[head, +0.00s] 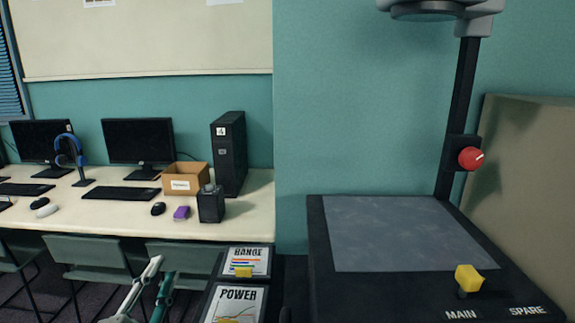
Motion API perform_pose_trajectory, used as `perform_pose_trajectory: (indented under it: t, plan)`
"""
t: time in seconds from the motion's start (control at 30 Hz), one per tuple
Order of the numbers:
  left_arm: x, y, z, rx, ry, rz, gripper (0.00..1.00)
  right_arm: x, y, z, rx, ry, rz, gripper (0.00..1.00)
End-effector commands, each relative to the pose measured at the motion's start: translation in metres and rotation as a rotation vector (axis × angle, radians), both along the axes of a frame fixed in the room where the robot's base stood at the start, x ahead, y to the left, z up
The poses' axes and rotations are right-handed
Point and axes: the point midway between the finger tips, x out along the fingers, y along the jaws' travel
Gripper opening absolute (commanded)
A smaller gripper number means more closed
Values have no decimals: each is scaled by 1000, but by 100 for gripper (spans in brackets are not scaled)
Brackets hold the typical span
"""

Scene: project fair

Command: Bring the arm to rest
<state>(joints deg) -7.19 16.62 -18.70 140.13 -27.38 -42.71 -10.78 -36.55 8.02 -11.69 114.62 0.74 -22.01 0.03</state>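My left gripper (164,266) shows low in the head view, left of centre, in front of the chairs. Its pale finger and its teal finger point up and stand apart, with nothing seen between them. The rest of the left arm is mostly below the frame. My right gripper is not in view. An overhead projector (319,270) stands at the right, well apart from the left gripper.
Cards reading RANGE (246,258) and POWER (235,303) stand low between the gripper and the projector. Behind, a desk (113,217) carries monitors, a black tower (228,154), a cardboard box (186,173) and a dark canister (210,205). Chairs (88,251) stand before it.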

Motion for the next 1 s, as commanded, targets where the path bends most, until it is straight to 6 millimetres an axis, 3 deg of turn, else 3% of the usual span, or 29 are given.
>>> perform_pose_trajectory:
  t: [0.03, 0.2, 0.3, 0.4, 0.6, 0.87, 0.9, 1.0]
  plan:
    - [-6, 17, -33, -33, 99, 54, 23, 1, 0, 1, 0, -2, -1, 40]
    - [-46, 64, -133, -110, 411, 223, 23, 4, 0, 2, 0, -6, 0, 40]
    - [-76, 84, -178, -137, 560, 301, 23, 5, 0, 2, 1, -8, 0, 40]
    - [-103, 97, -209, -150, 673, 359, 23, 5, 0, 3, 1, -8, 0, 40]
    - [-149, 114, -250, -162, 838, 443, 23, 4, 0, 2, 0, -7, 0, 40]
    - [-205, 128, -287, -167, 1012, 526, 23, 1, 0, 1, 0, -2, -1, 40]
    - [-210, 128, -291, -171, 1030, 531, 23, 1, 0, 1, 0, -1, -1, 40]
    - [-200, 114, -301, -214, 1010, 484, 23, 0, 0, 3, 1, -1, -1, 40]
